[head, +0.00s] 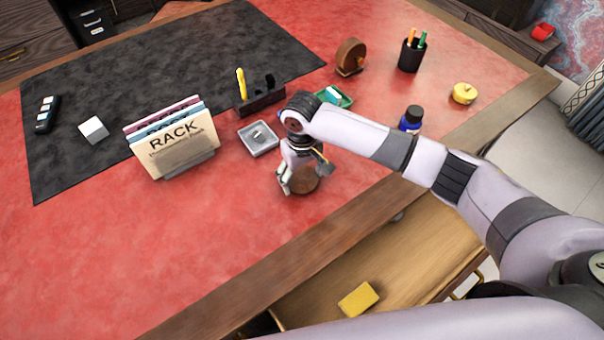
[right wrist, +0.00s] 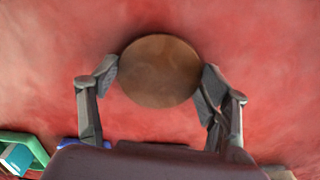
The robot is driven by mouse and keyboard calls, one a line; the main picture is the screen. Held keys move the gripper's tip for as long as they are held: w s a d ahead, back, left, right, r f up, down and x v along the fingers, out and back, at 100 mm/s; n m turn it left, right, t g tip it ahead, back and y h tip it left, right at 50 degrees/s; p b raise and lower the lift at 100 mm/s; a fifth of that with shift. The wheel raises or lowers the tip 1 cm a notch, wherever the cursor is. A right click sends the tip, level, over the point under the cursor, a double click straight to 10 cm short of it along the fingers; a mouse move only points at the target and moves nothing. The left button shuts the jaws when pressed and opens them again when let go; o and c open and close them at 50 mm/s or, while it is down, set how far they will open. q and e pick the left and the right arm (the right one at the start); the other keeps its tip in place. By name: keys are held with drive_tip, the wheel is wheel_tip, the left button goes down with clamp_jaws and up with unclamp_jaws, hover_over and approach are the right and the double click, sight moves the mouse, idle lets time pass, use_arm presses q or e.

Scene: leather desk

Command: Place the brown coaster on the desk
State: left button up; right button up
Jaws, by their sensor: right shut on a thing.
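The brown coaster (right wrist: 160,72) is a round, flat wooden disc held between the two fingers of my right gripper (right wrist: 160,85). In the head view the coaster (head: 306,181) shows below the right gripper (head: 298,178), over the red leather top of the desk (head: 245,235). The coaster lies about level, at or just above the desk surface; I cannot tell whether it touches. My right gripper is shut on its edges. My left gripper is not in view.
A grey square tray (head: 258,139) and a file rack (head: 177,145) stand left of the gripper. A green tray (head: 345,100), blue bottle (head: 411,120) and a round wooden holder (head: 350,56) stand behind. An open drawer (head: 400,255) holds a yellow block (head: 358,299). The front left desk is clear.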

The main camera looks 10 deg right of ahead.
sight(302, 179)
drive_tip(key=o, duration=1.1)
wheel_tip(302, 179, up, 12)
drive_tip(key=shift+r+b, duration=0.1)
drive_tip(key=shift+b, duration=0.3)
idle(0.3)
